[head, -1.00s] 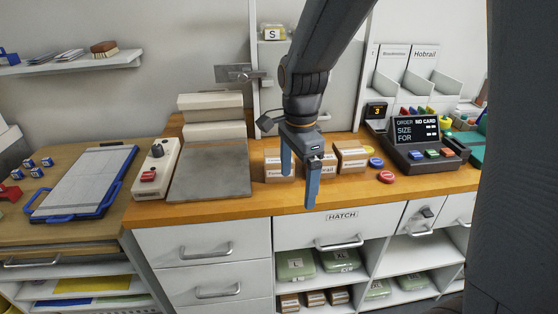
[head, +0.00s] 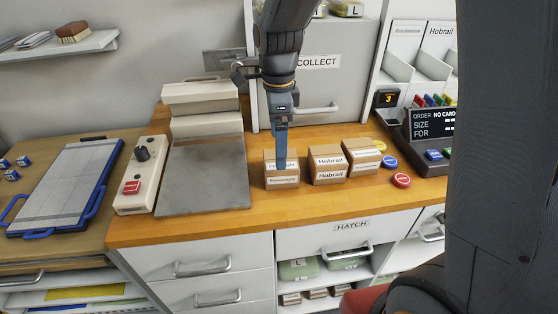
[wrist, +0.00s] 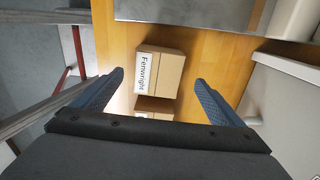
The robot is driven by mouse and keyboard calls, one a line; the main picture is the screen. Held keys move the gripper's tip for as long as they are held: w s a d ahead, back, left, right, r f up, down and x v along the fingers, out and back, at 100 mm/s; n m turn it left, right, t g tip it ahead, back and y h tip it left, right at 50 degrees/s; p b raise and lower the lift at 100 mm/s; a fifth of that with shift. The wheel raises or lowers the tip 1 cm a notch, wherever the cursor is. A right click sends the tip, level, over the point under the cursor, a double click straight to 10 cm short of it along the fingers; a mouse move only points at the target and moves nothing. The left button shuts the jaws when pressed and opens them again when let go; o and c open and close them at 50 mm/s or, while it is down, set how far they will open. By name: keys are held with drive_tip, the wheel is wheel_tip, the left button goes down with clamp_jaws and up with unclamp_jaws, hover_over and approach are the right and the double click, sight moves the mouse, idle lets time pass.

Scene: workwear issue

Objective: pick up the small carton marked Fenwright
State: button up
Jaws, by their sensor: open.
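The small carton marked Fenwright (wrist: 163,74) is brown with a white label and lies between and beyond my two fingertips in the wrist view, apart from both. In the head view the leftmost carton (head: 283,182) stands on the wooden counter, its label partly covered by my finger. My gripper (head: 281,168) points down at this carton, its fingers lined up one behind the other. In the wrist view my gripper (wrist: 159,79) is open and empty, one blue finger to each side of the carton. The exact height above it is hard to tell.
A carton marked Hobrail (head: 327,174) stands close on the right, with a third carton (head: 362,158) beyond it. A grey plate (head: 205,178) lies left of the cartons. Red (head: 401,180) and blue (head: 389,162) discs are at the right.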

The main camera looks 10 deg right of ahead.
drive_tip(key=f, duration=0.2)
drive_tip(key=f+p, duration=0.1)
drive_tip(key=shift+s+d+f, duration=0.15)
drive_tip(key=shift+d, duration=0.1)
drive_tip(key=shift+s+f+p, duration=0.1)
drive_tip(key=shift+f+p, duration=0.65)
drive_tip(key=shift+f, duration=1.3)
drive_tip(key=shift+c, duration=0.4)
drive_tip(key=c, duration=1.2)
